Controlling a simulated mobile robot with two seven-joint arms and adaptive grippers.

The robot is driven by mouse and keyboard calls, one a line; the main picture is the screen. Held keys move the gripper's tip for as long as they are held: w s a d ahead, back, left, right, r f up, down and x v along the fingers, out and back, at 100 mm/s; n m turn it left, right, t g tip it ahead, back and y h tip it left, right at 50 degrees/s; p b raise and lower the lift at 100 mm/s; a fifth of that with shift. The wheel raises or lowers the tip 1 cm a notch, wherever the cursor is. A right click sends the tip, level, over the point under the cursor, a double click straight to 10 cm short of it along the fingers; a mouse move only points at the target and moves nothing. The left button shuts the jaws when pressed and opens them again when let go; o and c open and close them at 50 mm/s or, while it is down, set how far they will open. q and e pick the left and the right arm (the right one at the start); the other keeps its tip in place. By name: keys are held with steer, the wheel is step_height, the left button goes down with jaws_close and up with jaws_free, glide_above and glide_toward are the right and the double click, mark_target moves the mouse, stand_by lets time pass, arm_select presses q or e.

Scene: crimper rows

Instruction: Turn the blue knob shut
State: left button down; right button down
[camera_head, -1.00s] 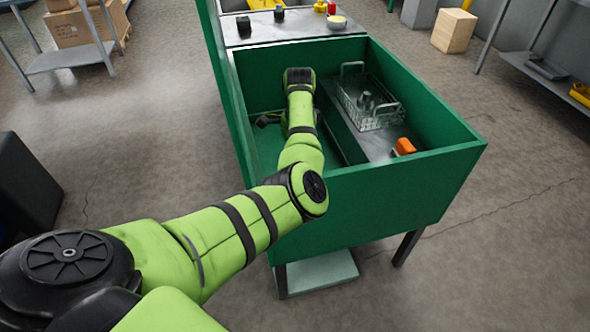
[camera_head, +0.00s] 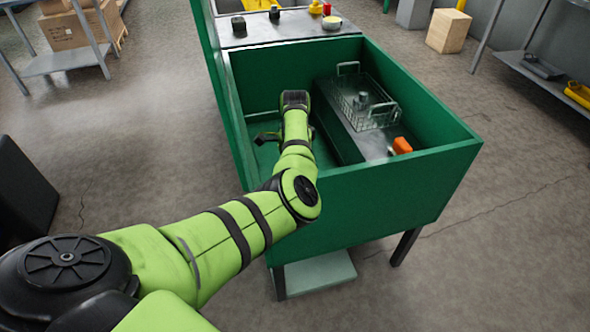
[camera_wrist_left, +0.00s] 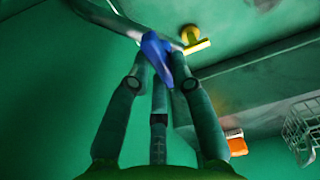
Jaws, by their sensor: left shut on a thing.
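The blue knob (camera_wrist_left: 156,48) shows in the left wrist view at the upper middle, close to a grey pipe. The fingers of my left gripper (camera_wrist_left: 158,75) are closed around it, hiding part of it. In the head view my left arm reaches into the green tub, and the dark gripper (camera_head: 266,137) is low by the tub's left wall. The knob cannot be made out there. My right gripper is in neither view.
A yellow tap handle (camera_wrist_left: 194,39) is just right of the knob. The green tub (camera_head: 375,195) has high walls around my arm. A wire basket (camera_head: 372,112) and an orange block (camera_head: 401,146) sit on the grey ledge (camera_head: 345,128) to the right.

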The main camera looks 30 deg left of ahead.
arm_select(q)
steer(key=shift+r+p, duration=0.15)
steer(key=shift+p, duration=0.15)
steer(key=m+p, duration=0.2)
steer(key=p, duration=0.1)
steer(key=m+p, duration=0.1)
steer(key=p, duration=0.3)
steer(key=shift+s+r+m, duration=0.2)
steer(key=shift+m, duration=0.2)
steer(key=shift+f+m+p, duration=0.15)
steer(key=shift+m+p, duration=0.35)
steer(key=m+p, duration=0.1)
steer(key=m, duration=0.1)
steer(key=shift+s+f+m, duration=0.1)
steer(key=shift+m, duration=0.3)
steer(key=m, duration=0.3)
steer(key=shift+s+a+m+p, duration=0.1)
steer(key=shift+m+p, duration=0.2)
steer(key=shift+p, duration=0.1)
steer(key=m, duration=0.3)
steer(key=shift+a+f, duration=0.1)
steer(key=shift+m, duration=1.8)
